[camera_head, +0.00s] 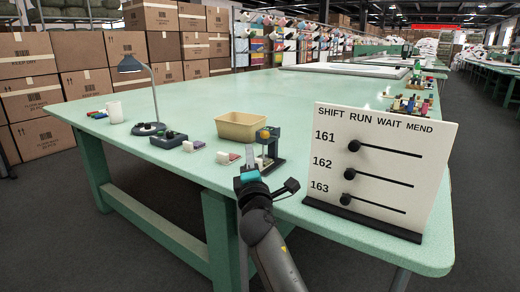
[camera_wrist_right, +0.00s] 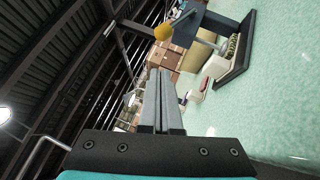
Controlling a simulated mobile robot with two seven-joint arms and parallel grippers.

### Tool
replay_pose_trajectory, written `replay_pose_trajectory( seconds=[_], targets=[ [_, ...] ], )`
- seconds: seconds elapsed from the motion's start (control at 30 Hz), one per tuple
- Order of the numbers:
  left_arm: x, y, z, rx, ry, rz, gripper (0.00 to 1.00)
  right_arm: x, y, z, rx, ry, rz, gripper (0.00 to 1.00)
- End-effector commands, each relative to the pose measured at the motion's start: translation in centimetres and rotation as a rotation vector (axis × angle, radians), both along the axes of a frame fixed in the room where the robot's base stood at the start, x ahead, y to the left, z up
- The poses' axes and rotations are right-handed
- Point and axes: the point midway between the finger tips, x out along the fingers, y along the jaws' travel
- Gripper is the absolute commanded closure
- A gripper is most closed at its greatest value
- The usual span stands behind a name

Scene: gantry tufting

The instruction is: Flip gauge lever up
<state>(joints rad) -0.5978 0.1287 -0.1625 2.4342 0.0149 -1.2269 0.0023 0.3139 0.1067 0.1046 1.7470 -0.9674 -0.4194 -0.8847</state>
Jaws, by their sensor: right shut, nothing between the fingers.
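The gauge (camera_head: 275,152) is a small dark green stand near the table's front edge in the head view. It has a yellow knob (camera_head: 265,134) at its upper front, which I take to be the end of its lever. In the right wrist view the dark gauge (camera_wrist_right: 237,50) is at upper right, with the yellow knob (camera_wrist_right: 164,31) sticking out from it. My right gripper (camera_head: 249,152) is shut and empty, just in front and left of the gauge. Its fingertips (camera_wrist_right: 160,74) appear apart from the knob. My left gripper is not in view.
A tan bin (camera_head: 240,127) stands behind the gauge. A white board with sliders (camera_head: 385,165) stands at right. The middle of the table (camera_head: 290,90) is clear.

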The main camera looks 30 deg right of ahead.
Motion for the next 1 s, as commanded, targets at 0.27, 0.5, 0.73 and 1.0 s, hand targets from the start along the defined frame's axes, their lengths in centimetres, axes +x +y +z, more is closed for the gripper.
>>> replay_pose_trajectory(
  seconds=[0.27,0.5,0.73,1.0],
  targets=[
    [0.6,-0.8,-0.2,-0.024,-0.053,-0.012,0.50,0.8,-3.0,1.1,-0.001,0.000,0.000,1.00],
    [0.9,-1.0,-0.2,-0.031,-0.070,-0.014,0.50,0.9,-3.6,1.2,0.000,0.001,0.000,1.00],
    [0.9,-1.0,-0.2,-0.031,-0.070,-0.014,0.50,0.9,-3.5,1.3,0.000,0.000,0.000,1.00],
    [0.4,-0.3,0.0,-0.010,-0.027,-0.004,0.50,0.9,-3.5,1.4,0.007,0.003,0.001,1.00]
  ],
)
